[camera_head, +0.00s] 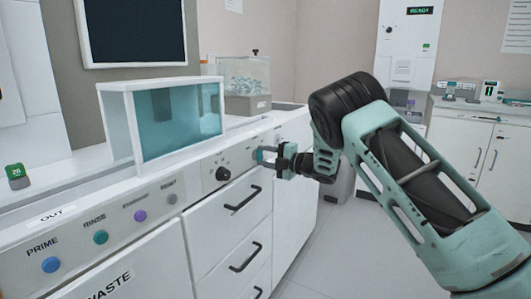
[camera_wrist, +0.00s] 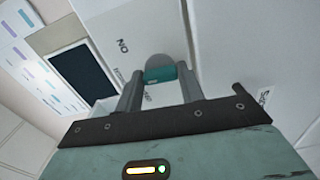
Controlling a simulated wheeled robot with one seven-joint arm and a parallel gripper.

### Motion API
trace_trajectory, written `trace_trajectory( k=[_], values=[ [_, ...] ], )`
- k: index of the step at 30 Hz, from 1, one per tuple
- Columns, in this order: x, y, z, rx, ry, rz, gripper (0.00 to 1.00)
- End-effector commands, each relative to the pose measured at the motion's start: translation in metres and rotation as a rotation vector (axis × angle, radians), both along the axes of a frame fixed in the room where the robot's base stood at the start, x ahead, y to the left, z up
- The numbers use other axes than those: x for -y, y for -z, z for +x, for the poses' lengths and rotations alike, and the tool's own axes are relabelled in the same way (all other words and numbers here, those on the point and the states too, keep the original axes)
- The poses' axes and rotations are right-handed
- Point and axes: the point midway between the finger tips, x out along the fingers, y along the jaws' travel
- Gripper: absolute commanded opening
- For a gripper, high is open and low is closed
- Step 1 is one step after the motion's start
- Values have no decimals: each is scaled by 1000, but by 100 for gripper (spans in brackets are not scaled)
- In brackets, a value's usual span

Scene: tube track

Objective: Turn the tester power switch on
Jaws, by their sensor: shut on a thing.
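The tester power switch shows in the wrist view as a small teal lever (camera_wrist: 160,74) in front of a rounded grey part on a white panel. In the head view my gripper (camera_head: 268,156) meets the counter front panel right of a black knob, with a bit of the teal lever (camera_head: 258,155) showing. The exact switch position is hard to tell.
A teal-windowed tank (camera_head: 180,118) stands on the counter above the panel. A black knob (camera_head: 222,174) and several coloured buttons line the panel, with drawer handles (camera_head: 243,198) below. A clear bin (camera_head: 246,80) stands behind. The floor (camera_head: 315,240) to the right is clear.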

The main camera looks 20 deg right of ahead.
Motion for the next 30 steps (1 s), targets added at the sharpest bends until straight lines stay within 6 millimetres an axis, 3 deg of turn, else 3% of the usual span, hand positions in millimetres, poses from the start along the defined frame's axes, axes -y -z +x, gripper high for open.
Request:
trace_trajectory(
  k=[16, 30],
  values=[
    [3, -1, 0, -312, 5, 383, 15],
    [2, 1, 0, -450, 5, 549, 15]
  ],
)
